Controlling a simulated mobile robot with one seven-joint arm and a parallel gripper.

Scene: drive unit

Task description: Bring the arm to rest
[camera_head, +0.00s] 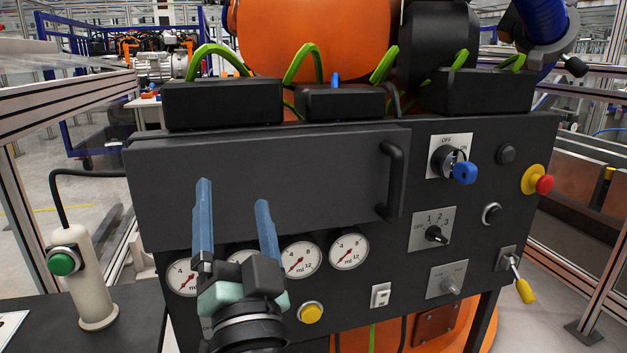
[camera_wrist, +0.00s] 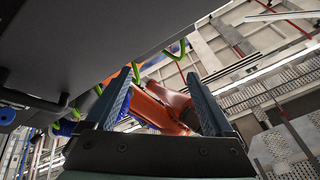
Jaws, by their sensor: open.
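My gripper (camera_head: 236,212) is in front of the dark control panel of the drive unit (camera_head: 345,311), at the lower left of the head view. Its two blue fingers stand apart, pointing up, with nothing between them. It covers part of the gauge row and the lower left of the panel's flat cover (camera_head: 290,170). In the wrist view the open fingers (camera_wrist: 160,100) show in front of an orange part and the ceiling. The dark panel runs along the left there. I cannot tell the exact gap between fingers and panel.
The cover's black handle (camera_head: 393,180), a blue key (camera_head: 464,173), a red and yellow emergency stop (camera_head: 538,180) and a yellow-tipped lever (camera_head: 524,290) stick out on the right. A post with a green button (camera_head: 62,264) stands at the left. Frame rails flank both sides.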

